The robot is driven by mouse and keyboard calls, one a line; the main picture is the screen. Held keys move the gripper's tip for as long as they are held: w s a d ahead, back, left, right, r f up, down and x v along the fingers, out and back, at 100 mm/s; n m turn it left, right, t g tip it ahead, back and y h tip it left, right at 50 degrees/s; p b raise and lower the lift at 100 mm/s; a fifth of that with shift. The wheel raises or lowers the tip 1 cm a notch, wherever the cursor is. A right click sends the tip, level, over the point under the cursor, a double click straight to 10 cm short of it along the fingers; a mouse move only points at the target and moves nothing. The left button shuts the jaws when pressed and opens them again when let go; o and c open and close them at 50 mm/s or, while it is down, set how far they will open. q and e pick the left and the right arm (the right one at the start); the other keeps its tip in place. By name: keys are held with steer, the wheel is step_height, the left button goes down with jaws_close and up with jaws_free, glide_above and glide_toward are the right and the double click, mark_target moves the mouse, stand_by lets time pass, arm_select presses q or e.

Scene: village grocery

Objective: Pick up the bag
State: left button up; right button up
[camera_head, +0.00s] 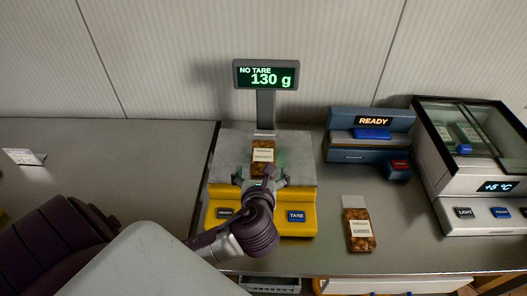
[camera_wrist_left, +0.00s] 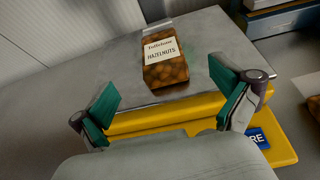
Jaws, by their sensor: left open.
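A bag of hazelnuts (camera_head: 263,157), brown with a cream label, lies on the metal plate of a yellow scale (camera_head: 219,193). In the left wrist view the bag (camera_wrist_left: 165,70) lies ahead of the fingers, its label reading hazelnuts. My left gripper (camera_head: 260,181) is open at the scale's front edge. In the wrist view its green-padded fingers (camera_wrist_left: 166,103) stand apart on either side of the near end of the bag, with nothing between them. A second, similar bag (camera_head: 360,229) lies on the counter to the right. My right gripper is not in view.
The scale display (camera_head: 265,75) reads 130 g and NO TARE. A blue device (camera_head: 369,140) showing READY stands right of the scale. A cooled glass-topped case (camera_head: 468,150) is at the far right. A small card (camera_head: 23,157) stands on the left counter, which is mostly clear.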

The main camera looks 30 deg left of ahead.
mark_target(263, 155)
arm_select(q)
steer(key=x, duration=0.5)
steer(key=shift+w+a+f, duration=0.15)
steer(key=shift+w+f, duration=0.05)
steer(key=shift+w, duration=0.15)
steer(key=shift+w+a+f+p, duration=0.2)
steer(key=shift+w+a+p, duration=0.1)
steer(key=shift+w+p, duration=0.15)
steer(key=x, duration=0.3)
steer(key=shift+w+f+p, duration=0.15)
steer(key=shift+p, duration=0.2)
steer(key=shift+w+a+f, duration=0.3)
steer(key=shift+w, duration=0.1)
steer(key=shift+s+r, duration=0.1)
steer(key=shift+c, duration=1.2)
steer(key=c, duration=1.2)
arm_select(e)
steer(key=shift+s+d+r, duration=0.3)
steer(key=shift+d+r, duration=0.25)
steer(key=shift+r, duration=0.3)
